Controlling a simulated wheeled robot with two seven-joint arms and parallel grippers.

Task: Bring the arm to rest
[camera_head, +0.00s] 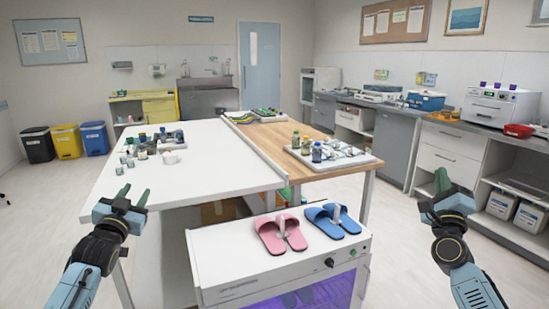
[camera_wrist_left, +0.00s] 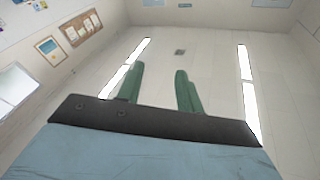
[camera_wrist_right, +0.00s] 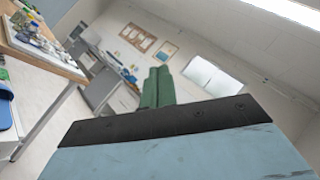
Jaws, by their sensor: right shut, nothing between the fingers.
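My left gripper (camera_head: 134,193) is raised at the left of the head view, in front of the white table's left edge. Its green fingers stand apart with nothing between them in the left wrist view (camera_wrist_left: 160,88). My right gripper (camera_head: 441,181) is raised at the right of the head view, in front of the side counter and clear of it. In the right wrist view its green fingers (camera_wrist_right: 157,88) are together with nothing held. Both grippers point upward and touch nothing that I can see.
A white cabinet (camera_head: 225,262) with pink slippers (camera_head: 281,233) and blue slippers (camera_head: 333,220) stands between my arms. Behind it are a white table (camera_head: 215,185) and a wooden table (camera_head: 275,155) with bottles and trays. A counter (camera_head: 460,135) runs along the right. Open floor lies at the left.

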